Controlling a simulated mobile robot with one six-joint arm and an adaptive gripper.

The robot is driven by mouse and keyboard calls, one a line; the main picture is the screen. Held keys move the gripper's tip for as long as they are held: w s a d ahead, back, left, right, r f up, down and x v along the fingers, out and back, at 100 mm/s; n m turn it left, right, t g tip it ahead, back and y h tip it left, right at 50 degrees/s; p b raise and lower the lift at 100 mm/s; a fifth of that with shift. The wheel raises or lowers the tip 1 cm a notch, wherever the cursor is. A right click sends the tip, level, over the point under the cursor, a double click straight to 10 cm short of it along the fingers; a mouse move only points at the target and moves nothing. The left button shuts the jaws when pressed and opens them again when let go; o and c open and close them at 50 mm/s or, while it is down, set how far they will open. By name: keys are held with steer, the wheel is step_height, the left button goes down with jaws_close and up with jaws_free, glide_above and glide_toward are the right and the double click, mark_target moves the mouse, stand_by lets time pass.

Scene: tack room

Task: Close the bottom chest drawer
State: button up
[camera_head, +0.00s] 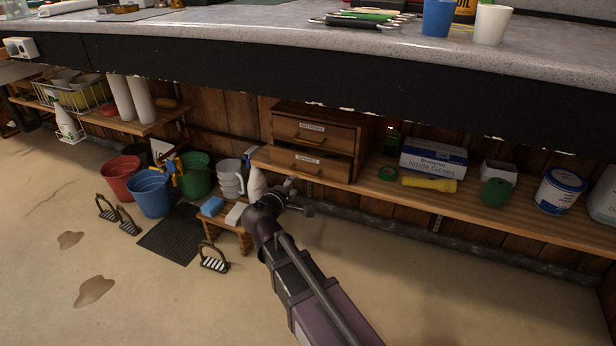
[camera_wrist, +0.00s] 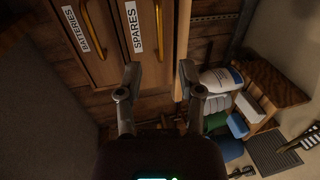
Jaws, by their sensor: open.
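A wooden chest (camera_head: 345,122) on the low shelf has two drawers with brass handles. The top drawer (camera_head: 318,134) is labelled BATTERIES and looks shut. The bottom drawer (camera_head: 300,164), labelled SPARES, stands out in front of the top one, so it is partly open. In the wrist view the bottom drawer's front (camera_wrist: 118,50) shows turned sideways, with its handle (camera_wrist: 158,30) beyond my fingertips. My gripper (camera_wrist: 160,76) is open with nothing between its fingers. In the head view my gripper (camera_head: 292,196) is just below and in front of the bottom drawer; contact cannot be told.
The shelf (camera_head: 400,203) holds a glove box (camera_head: 434,158), a yellow roll (camera_head: 429,185) and several containers to the right. A worktop (camera_head: 300,45) overhangs above. A white bottle (camera_head: 256,183), a small wooden stool (camera_head: 225,222) and buckets stand left.

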mark_target(306, 174)
steer(key=b+x, duration=0.1)
steer(key=x, duration=0.8)
steer(key=shift+w+d+b, duration=0.1)
steer(key=shift+w+b, duration=0.2)
steer(key=shift+b, duration=0.1)
jaws_close()
